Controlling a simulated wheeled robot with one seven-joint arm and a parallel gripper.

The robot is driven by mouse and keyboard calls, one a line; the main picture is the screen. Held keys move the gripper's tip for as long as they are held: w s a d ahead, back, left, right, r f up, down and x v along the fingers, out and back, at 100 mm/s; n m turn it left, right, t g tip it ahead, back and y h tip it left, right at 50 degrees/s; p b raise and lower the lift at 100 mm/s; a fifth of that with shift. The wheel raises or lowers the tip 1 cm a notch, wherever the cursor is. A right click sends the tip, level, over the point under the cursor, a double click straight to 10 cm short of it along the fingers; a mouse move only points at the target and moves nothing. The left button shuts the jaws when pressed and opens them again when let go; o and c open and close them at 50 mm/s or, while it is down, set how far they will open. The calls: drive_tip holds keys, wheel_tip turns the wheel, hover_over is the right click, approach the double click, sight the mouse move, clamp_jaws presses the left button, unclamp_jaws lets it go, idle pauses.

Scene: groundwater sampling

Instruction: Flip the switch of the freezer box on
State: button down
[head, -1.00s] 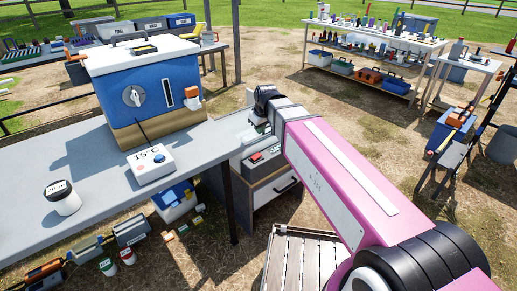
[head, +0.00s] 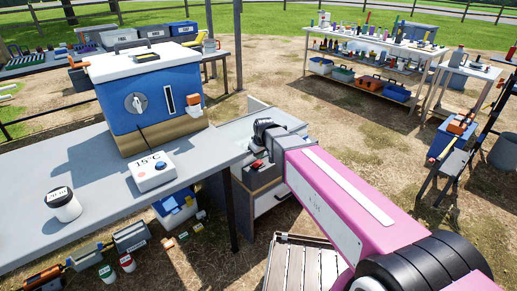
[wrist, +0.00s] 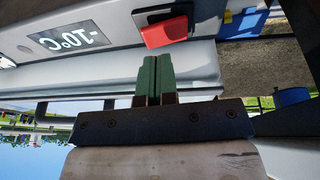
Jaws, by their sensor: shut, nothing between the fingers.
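The freezer box (wrist: 105,28) fills the top of the wrist view as a light grey panel with an upside-down "-10°C" label (wrist: 70,39). Its switch (wrist: 163,30) is a red rocker in a dark frame; I cannot tell whether it is on or off. My gripper (wrist: 153,80) is shut and empty. Its green fingertips are together close to the red switch, and I cannot tell whether they touch it. In the head view, a small red part (head: 257,164) shows just under my wrist, while my fingertips are hidden.
A blue cooler (head: 178,75) with a dial and a white 15°C box (head: 151,171) stand on the grey table (head: 110,215) at left, with a labelled jar (head: 65,206). A wooden slatted surface (head: 295,265) is below my arm. Shelves (head: 375,50) stand far behind.

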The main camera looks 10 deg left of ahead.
drive_tip(key=shift+w+d+f, duration=0.1)
drive_tip(key=shift+w+f, duration=0.05)
drive_tip(key=shift+f, duration=0.8)
drive_tip(key=shift+w+d+f+g+y, duration=0.15)
drive_tip(key=shift+w+f+g+y, duration=0.15)
drive_tip(key=shift+f+g, duration=0.1)
drive_tip(key=shift+s, duration=0.2)
drive_tip(key=shift+s+a+r, duration=0.2)
drive_tip(key=shift+s+a, duration=0.35)
drive_tip(key=w+v, duration=0.1)
drive_tip(key=v, duration=1.2)
drive_tip(key=shift+r, duration=0.5)
